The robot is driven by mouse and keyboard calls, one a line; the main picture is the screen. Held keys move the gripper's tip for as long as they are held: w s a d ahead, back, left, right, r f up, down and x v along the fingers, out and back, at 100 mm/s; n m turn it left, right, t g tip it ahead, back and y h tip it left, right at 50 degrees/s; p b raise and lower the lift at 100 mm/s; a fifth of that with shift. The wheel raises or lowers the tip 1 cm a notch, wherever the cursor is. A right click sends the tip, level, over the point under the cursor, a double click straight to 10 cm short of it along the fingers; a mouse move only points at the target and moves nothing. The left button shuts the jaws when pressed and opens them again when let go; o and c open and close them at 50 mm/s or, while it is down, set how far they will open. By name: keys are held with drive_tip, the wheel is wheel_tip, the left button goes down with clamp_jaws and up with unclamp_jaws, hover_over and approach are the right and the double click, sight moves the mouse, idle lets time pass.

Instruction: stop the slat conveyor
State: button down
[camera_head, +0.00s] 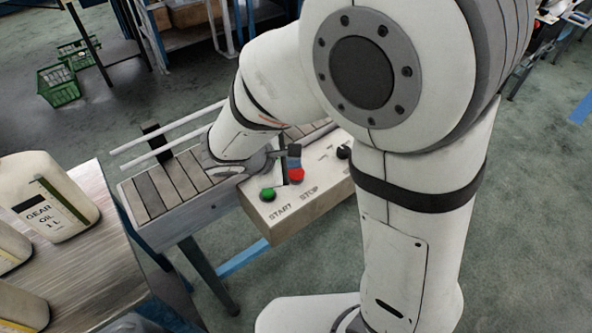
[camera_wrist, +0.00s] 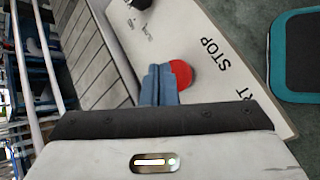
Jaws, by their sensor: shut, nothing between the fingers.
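The slat conveyor (camera_head: 160,192) has grey slats, and its slats (camera_wrist: 88,52) also show at the left in the wrist view. A pale control box (camera_head: 305,200) is fixed along its side, with a green START button (camera_head: 268,194) and a red STOP button (camera_head: 296,175). My gripper (camera_head: 294,158) is over the box, its blue fingers together and empty, right by the red button. In the wrist view the closed fingertips (camera_wrist: 160,70) overlap the left edge of the red button (camera_wrist: 182,74). I cannot tell whether they touch it. The green button is hidden there.
A dark knob (camera_head: 344,152) sits farther along the box, beyond the red button. White rails (camera_head: 165,130) run along the conveyor's far side. A table (camera_head: 85,255) with gear oil jugs (camera_head: 45,195) stands at the left. Green crates (camera_head: 58,84) lie on the floor behind.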

sight(292, 174)
drive_tip(key=shift+f+b, duration=0.3)
drive_tip(key=shift+f, duration=0.05)
drive_tip(key=shift+f+b, duration=0.45)
drive_tip(key=shift+f, duration=0.05)
idle(0.6)
drive_tip(key=shift+r, duration=0.1)
drive_tip(key=shift+r+p, duration=0.65)
drive_tip(key=shift+r, duration=0.25)
wheel_tip(292, 174, up, 5)
drive_tip(key=p, duration=0.4)
idle(0.8)
